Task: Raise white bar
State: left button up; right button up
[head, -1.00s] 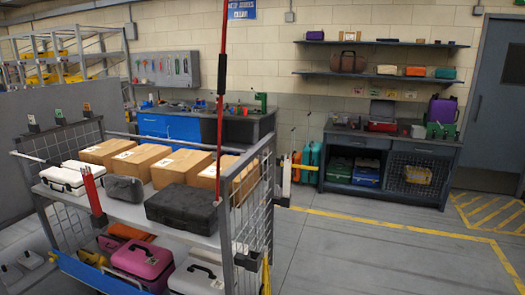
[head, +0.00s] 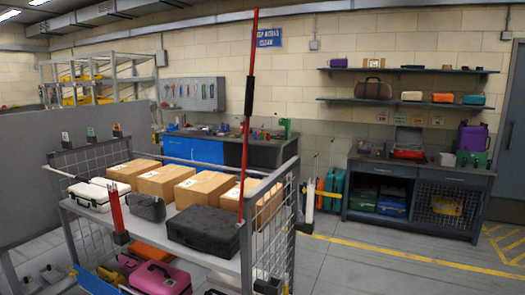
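A short white bar with a dark end (head: 60,173) sticks out at the left end of the cart, near the mesh side panel. An upright white post (head: 309,208) stands just beyond the cart's right mesh panel. I cannot tell which of them is the task's white bar. A long red pole with a black sleeve (head: 250,95) stands nearly upright at the cart's front right. Short red bars (head: 116,208) stand at the front left. Neither of my grippers is in view.
The cart's shelf (head: 165,222) holds cardboard boxes (head: 158,182), a black case (head: 203,230) and a white case (head: 92,196). A pink case (head: 160,278) sits below. A workbench (head: 415,180) stands at the back right.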

aim_at(79, 178)
jog(key=i+j+u, duration=0.1)
jog(key=u, duration=1.15)
jog(key=i+j+u, duration=0.1)
jog(key=i, duration=1.25)
